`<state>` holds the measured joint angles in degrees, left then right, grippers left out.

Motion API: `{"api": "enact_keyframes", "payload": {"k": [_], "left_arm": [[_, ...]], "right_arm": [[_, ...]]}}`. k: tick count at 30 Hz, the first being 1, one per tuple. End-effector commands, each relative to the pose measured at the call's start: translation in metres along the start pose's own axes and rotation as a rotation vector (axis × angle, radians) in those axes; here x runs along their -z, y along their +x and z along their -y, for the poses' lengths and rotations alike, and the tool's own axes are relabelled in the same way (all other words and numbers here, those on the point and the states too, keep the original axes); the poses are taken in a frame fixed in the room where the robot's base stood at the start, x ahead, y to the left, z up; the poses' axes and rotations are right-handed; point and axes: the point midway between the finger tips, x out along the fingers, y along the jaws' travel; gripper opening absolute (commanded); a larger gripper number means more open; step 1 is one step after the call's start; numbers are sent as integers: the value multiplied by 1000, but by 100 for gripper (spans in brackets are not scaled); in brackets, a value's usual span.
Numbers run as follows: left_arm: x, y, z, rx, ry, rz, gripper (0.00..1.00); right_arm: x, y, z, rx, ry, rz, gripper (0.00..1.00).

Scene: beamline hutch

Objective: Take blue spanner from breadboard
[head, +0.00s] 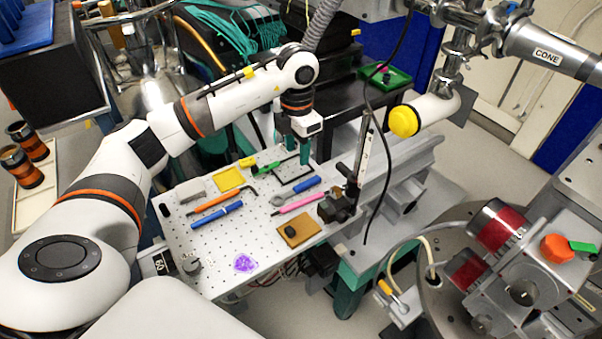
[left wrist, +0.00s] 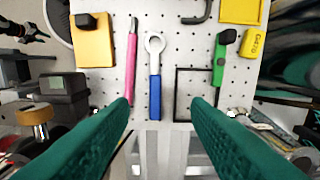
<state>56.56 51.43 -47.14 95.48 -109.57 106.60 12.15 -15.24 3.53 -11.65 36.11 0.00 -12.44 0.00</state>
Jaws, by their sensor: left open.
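The blue spanner (head: 307,185) lies on the perforated breadboard (head: 205,262), near its far right side. In the left wrist view the spanner (left wrist: 154,95) has a grey ring end pointing away and a blue handle toward me. My left gripper (head: 293,148) is open and empty, its teal fingers pointing down above the board's far edge. In the left wrist view the handle shows between the two fingers of the gripper (left wrist: 162,103), nearer the left one, with no contact visible. My right gripper is not in view.
A pink pen-like tool (left wrist: 131,60) lies beside the spanner, and a black square frame (left wrist: 177,96) on its other side. A green-handled tool (left wrist: 220,62) is further right. A dark post mount (head: 340,205) stands at the board's right edge. Another blue tool (head: 217,215) lies nearer me.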

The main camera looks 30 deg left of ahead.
Motion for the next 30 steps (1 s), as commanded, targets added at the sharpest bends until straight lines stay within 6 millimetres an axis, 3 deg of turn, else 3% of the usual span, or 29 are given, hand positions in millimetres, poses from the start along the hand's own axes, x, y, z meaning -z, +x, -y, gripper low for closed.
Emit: {"api": "enact_keyframes", "payload": {"k": [7,10,13,21,30], "left_arm": [[-1,43,-1,-4,1,4,44],[0,54,-1,-4,2,2,44],[0,60,-1,-4,2,0,44],[1,95,2,-6,1,2,44],[2,112,2,-4,3,-1,44]], "right_arm": [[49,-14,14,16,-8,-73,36],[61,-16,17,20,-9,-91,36],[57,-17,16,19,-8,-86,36],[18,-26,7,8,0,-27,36],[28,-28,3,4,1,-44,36]]}}
